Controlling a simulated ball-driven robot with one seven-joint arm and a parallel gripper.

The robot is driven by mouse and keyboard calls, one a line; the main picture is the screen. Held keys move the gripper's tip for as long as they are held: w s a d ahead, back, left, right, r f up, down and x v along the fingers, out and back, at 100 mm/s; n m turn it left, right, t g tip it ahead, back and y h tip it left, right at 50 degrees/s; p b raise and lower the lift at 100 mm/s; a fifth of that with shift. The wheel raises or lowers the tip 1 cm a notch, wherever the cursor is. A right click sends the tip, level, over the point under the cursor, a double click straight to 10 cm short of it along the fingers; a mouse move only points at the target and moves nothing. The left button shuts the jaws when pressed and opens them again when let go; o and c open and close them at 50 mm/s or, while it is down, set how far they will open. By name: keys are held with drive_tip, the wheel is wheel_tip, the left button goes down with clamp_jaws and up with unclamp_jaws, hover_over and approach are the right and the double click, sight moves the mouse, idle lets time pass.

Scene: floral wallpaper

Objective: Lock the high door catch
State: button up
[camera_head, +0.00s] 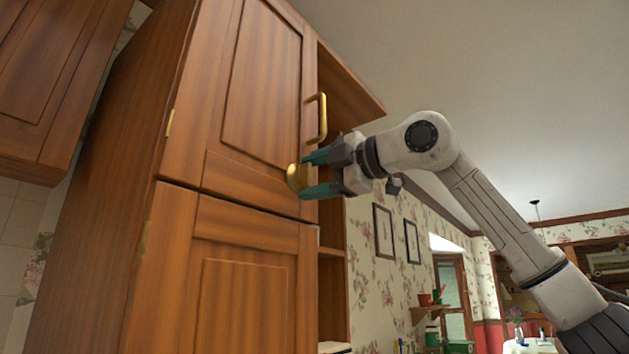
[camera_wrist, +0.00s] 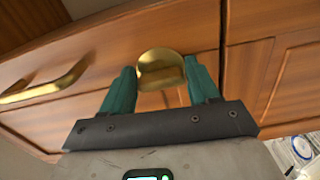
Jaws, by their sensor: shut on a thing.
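The high door catch is a brass, rounded piece (camera_head: 293,178) near the lower right corner of the tall cabinet's upper door (camera_head: 262,85). My gripper (camera_head: 311,174) has its green fingers at the catch, and the jaws are shut on it. In the wrist view the brass catch (camera_wrist: 160,70) shows between the two fingers (camera_wrist: 162,88). Parts of the catch are hidden behind the fingers. The upper door looks shut against the cabinet.
A brass bar handle (camera_head: 318,118) is on the upper door, just above my gripper. A lower door (camera_head: 235,285) sits below a thin gap. Open shelves (camera_head: 333,265) run along the cabinet's right side. Another wall cabinet (camera_head: 50,80) hangs at the left.

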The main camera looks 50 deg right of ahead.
idle(0.4)
drive_tip(key=o, duration=1)
drive_tip(key=shift+c, duration=0.2)
drive_tip(key=s+b, duration=0.1)
drive_tip(key=s, duration=0.9)
drive_tip(key=shift+s+d+b, duration=0.15)
drive_tip(key=shift+s+b, duration=0.25)
drive_tip(key=shift+f, duration=0.1)
